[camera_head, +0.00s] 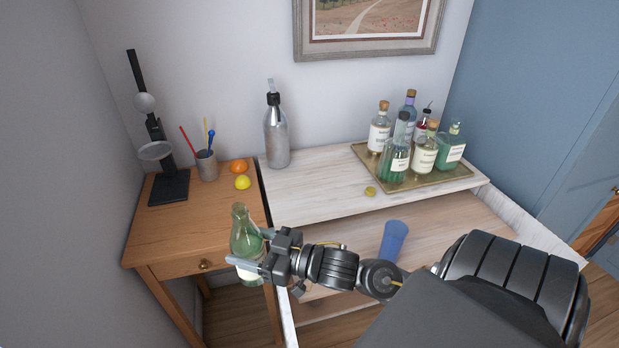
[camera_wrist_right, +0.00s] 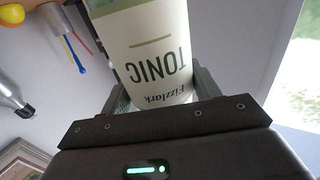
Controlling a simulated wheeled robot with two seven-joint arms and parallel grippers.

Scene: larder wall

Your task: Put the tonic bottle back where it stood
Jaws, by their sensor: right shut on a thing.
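The tonic bottle (camera_head: 243,238) is green glass with a pale label. My right gripper (camera_head: 247,258) is shut on it and holds it upright in front of the small wooden table. In the right wrist view the label of the bottle (camera_wrist_right: 152,48) reads "Fizzlark TONIC", upside down, between the fingers of my right gripper (camera_wrist_right: 155,88). My left gripper is not in view.
The wooden table (camera_head: 165,231) holds a lemon (camera_head: 243,183), orange (camera_head: 238,167), cup (camera_head: 207,167) and black stand (camera_head: 169,187). A blue tumbler (camera_head: 394,239) is lower.

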